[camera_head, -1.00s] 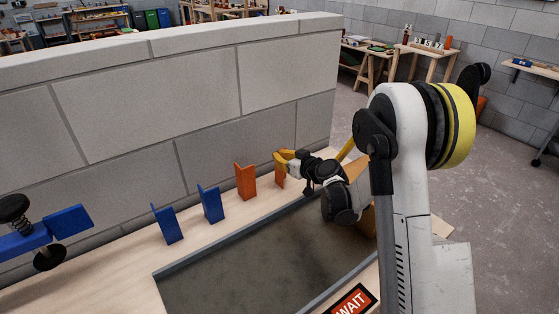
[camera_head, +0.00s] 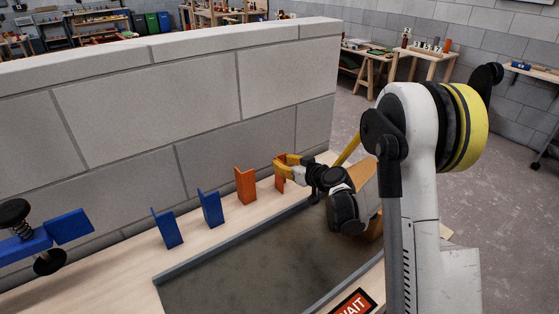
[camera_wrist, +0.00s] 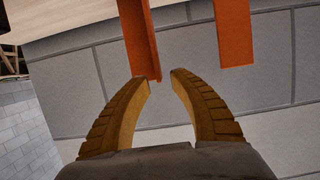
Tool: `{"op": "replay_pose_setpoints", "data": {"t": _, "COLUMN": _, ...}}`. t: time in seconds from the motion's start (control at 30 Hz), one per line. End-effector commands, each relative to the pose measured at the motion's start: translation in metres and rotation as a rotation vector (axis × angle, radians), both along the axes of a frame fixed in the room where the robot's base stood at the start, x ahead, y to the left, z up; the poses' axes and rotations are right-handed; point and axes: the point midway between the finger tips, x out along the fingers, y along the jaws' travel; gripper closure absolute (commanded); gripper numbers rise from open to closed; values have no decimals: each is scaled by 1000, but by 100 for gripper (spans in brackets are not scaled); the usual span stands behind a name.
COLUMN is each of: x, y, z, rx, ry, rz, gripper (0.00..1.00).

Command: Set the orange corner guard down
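Two orange corner guards stand upright on the light wood in front of the block wall. One orange corner guard (camera_head: 246,187) is clear of my gripper. The other orange corner guard (camera_head: 279,172) stands to its right, partly hidden by the yellow fingers. My gripper (camera_head: 283,160) is at the upper part of this right guard. In the wrist view my gripper (camera_wrist: 160,78) has its fingers apart, with the end of one orange guard (camera_wrist: 140,40) at the fingertips. The other guard (camera_wrist: 235,35) is off to the right there. I cannot tell whether a finger touches the near guard.
Two blue corner guards (camera_head: 167,228) (camera_head: 210,208) stand to the left in the same row. A blue clamp-like fixture (camera_head: 70,225) is at far left. The grey block wall (camera_head: 150,110) runs close behind the row. A dark recessed tray (camera_head: 240,265) lies in front.

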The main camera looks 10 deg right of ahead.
Motion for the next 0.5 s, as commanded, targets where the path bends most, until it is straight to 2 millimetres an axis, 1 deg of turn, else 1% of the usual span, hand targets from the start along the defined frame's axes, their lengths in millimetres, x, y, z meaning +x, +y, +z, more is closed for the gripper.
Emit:
{"op": "replay_pose_setpoints", "data": {"t": 0.03, "x": -11, "y": -6, "z": 6, "rx": 1, "ry": 0, "rz": -3, "gripper": 73}}
{"op": "replay_pose_setpoints", "data": {"t": 0.1, "x": -26, "y": -12, "z": 11, "rx": 0, "ry": 0, "rz": -4, "gripper": 73}}
{"op": "replay_pose_setpoints", "data": {"t": 0.3, "x": -63, "y": -27, "z": 23, "rx": -1, "ry": 1, "rz": -3, "gripper": 73}}
{"op": "replay_pose_setpoints", "data": {"t": 0.4, "x": -75, "y": -32, "z": 26, "rx": 1, "ry": 0, "rz": -3, "gripper": 73}}
{"op": "replay_pose_setpoints", "data": {"t": 0.5, "x": -83, "y": -33, "z": 29, "rx": 1, "ry": 4, "rz": -1, "gripper": 73}}
